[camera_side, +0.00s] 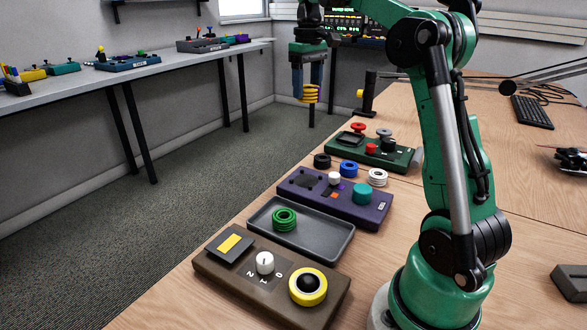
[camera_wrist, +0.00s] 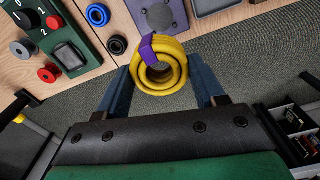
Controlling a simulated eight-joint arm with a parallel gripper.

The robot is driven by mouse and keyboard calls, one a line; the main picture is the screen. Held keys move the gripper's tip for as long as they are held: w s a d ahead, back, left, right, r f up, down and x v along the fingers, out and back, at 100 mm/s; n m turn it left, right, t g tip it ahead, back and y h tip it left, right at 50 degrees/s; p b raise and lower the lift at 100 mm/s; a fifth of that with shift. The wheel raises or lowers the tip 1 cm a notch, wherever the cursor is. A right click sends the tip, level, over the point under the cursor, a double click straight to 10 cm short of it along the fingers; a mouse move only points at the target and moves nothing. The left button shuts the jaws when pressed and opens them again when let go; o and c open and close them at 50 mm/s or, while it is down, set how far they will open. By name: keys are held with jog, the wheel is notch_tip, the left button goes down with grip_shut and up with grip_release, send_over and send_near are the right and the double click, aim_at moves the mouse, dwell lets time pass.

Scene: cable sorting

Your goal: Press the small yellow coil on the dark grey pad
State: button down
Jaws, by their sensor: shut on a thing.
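My gripper (camera_side: 309,88) is shut on a small yellow coil (camera_side: 309,97) and holds it in the air, beyond the table's left edge in the side view. In the wrist view the coil (camera_wrist: 174,83) sits between the two blue fingers of my gripper (camera_wrist: 163,88), with a purple tie (camera_wrist: 160,47) across its upper part. A dark grey pad with a round mark (camera_side: 306,178) lies on the left part of the purple box (camera_side: 345,205). The coil is apart from it. The pad shows partly behind the coil in the wrist view (camera_wrist: 177,14).
A grey tray (camera_side: 337,247) holds a green coil (camera_side: 284,219). A brown box (camera_side: 215,270) stands in front.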

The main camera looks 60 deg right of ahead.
jog(key=a+f+n, duration=0.1)
jog(key=a+f, duration=0.3)
jog(key=a, duration=0.4)
jog(key=a+f+n, duration=0.2)
jog(key=a+f, duration=0.2)
jog(key=a, duration=0.5)
jog(key=a+f+n, duration=0.1)
jog(key=a+f, duration=0.3)
jog(key=a, duration=0.5)
jog(key=shift+w+f+n, duration=0.3)
jog(key=shift+w, duration=0.1)
jog(key=shift+s+a+f, duration=0.1)
jog(key=shift+f, duration=1.95)
jog(key=c, duration=0.9)
grip_release()
jog(key=c, duration=0.4)
